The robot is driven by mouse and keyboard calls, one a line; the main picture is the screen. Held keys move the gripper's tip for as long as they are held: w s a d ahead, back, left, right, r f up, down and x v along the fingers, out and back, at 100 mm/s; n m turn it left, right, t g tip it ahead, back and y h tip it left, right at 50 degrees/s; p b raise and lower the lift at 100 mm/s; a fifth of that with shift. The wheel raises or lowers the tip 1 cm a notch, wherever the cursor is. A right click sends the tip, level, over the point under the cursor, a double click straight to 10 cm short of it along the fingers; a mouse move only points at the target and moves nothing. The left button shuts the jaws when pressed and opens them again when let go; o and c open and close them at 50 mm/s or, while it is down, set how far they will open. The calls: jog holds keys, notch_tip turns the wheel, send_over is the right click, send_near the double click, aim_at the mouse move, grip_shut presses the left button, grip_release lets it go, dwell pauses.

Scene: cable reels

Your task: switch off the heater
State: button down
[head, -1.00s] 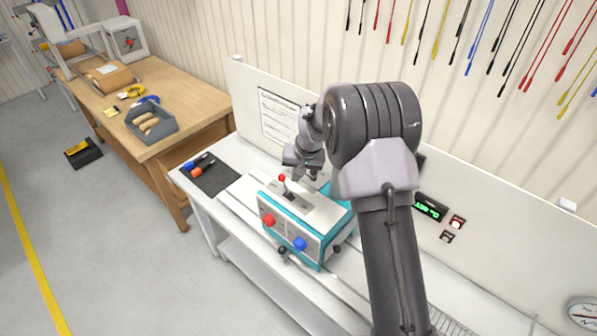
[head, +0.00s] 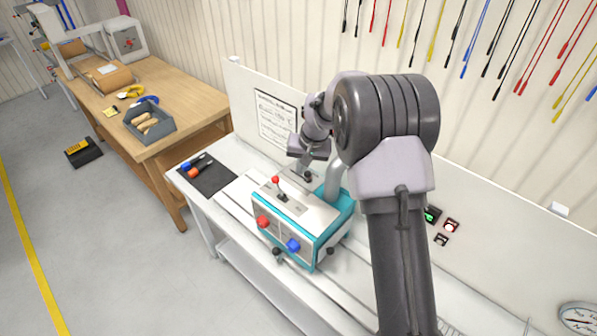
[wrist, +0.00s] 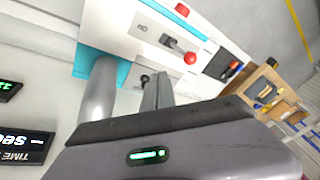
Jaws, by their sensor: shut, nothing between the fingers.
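A white and teal machine (head: 318,216) stands on the white bench, with a red knob (head: 263,222) and a blue knob (head: 293,245) on its front. On its top is a lever with a red ball (head: 275,180), which also shows in the wrist view (wrist: 190,58). A small black-knobbed lever (wrist: 145,78) stands near a grey pipe (wrist: 98,90). My gripper (wrist: 157,78) is shut and empty, just right of this small lever in the wrist view; I cannot tell whether they touch. In the head view my wrist partly hides the gripper. No part is readably labelled as heater.
A black mat with tools (head: 208,173) lies left of the machine. A wooden table (head: 185,115) stands at the left. Bare floor lies in front.

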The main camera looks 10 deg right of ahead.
jog(key=shift+w+a+r, duration=0.5)
jog(key=shift+a+r, duration=0.4)
jog(key=shift+r, duration=3.65)
jog(key=s+a+f+t+b, duration=0.1)
jog(key=s+f+b, duration=0.3)
jog(key=s+b, duration=0.7)
jog(key=s+a+f+t+b, duration=0.1)
jog(key=s+f+b, duration=0.3)
jog(key=s+b, duration=0.65)
jog(key=s+a+f+m+b, duration=0.1)
jog(key=s+f+b, duration=1.1)
jog(key=s+f, duration=0.3)
jog(key=shift+s+m+t+y, duration=0.3)
jog(key=shift+s+m, duration=0.1)
jog(key=shift+s, duration=0.65)
